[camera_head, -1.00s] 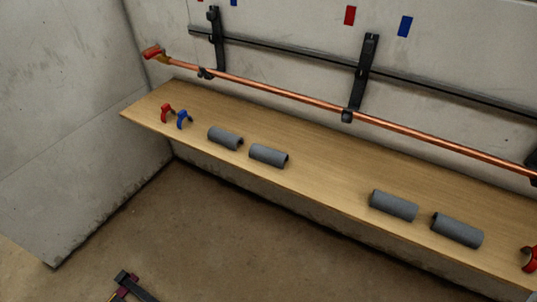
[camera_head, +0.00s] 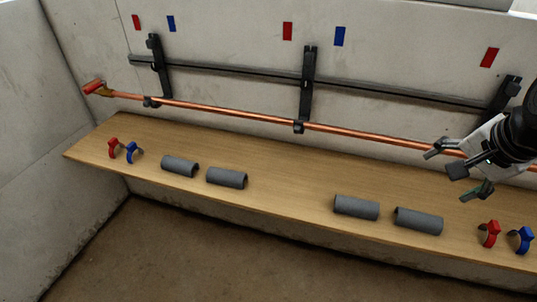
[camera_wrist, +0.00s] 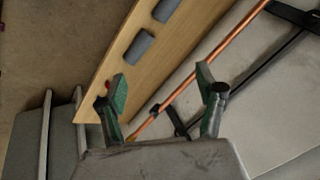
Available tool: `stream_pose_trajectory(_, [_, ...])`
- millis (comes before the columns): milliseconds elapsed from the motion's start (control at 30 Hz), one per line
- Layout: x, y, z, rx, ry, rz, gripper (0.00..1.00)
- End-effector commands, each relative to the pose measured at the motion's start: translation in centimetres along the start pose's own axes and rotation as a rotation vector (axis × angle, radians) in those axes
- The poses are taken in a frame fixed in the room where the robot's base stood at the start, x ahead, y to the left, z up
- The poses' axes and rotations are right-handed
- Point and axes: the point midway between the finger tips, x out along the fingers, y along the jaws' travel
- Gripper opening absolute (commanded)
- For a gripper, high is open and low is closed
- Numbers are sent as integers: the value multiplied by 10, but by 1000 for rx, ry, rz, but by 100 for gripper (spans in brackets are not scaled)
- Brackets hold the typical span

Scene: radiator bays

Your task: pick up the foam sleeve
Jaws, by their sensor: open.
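Several grey foam sleeves lie on the wooden shelf (camera_head: 285,195). In the head view, two are on the left, one sleeve (camera_head: 180,166) and another (camera_head: 227,177). Two more are on the right, one sleeve (camera_head: 357,207) and another (camera_head: 418,220). My gripper (camera_head: 456,172) is open and empty at the right of the head view, in front of the copper pipe and above the shelf. In the wrist view my gripper (camera_wrist: 162,88) has its fingers wide apart. Beyond them show a sleeve (camera_wrist: 137,47) and part of another (camera_wrist: 166,9).
A copper pipe (camera_head: 230,112) runs along the wall above the shelf, held by black brackets (camera_head: 308,85). Red and blue clips stand at both shelf ends, such as a red clip (camera_head: 114,148) and a blue clip (camera_head: 525,240). The shelf middle is clear.

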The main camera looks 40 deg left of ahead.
Motion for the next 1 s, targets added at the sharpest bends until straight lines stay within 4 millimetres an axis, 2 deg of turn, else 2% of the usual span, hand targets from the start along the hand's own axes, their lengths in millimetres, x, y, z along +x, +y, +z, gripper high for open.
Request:
stream_pose_trajectory(33, [11, -20, 0, 28, -23, -7, 68])
stream_pose_trajectory(267, [55, -102, 8, 194, -130, -13, 68])
stream_pose_trajectory(467, [100, -172, 33, 334, -223, 7, 68])
stream_pose_trajectory(667, [150, -239, 73, 469, -311, 52, 68])
stream_pose_trajectory(767, [176, -270, 99, 533, -352, 82, 68])
stream_pose_trajectory(1000, [240, -336, 177, 684, -437, 177, 68])
